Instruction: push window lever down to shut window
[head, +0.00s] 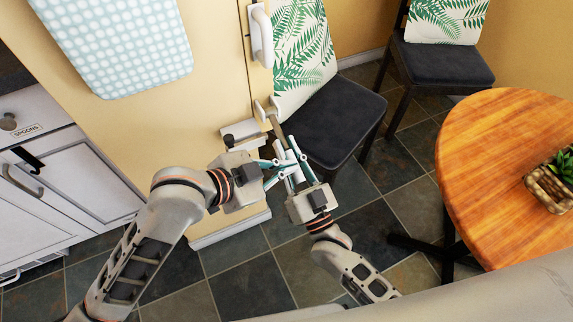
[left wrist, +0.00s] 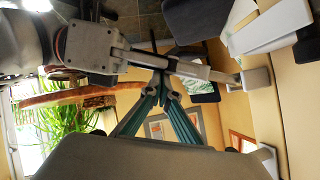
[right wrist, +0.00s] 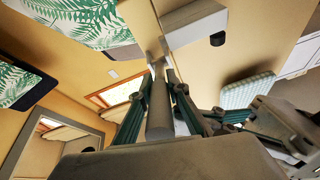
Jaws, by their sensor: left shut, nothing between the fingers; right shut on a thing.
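The window lever is a grey bar (left wrist: 195,70) that runs out from a small mount (left wrist: 256,79) on the yellow wall in the left wrist view. Its round bar (right wrist: 160,112) lies between my right fingers in the right wrist view. My right gripper (head: 291,151) is shut on the lever bar. My left gripper (head: 279,164) is shut and empty, its fingertips close beside the bar; I cannot tell if they touch it. Its fingertips (left wrist: 163,76) also show in the left wrist view. The grippers hide part of the lever in the head view. I cannot make out the window pane.
A pale block with a black knob (head: 240,131) juts from the wall near the lever. A white handle (head: 261,36) is above it. A dark-seated chair (head: 335,115) stands close by. A round wooden table (head: 490,180) is at right, white cabinets (head: 60,180) at left.

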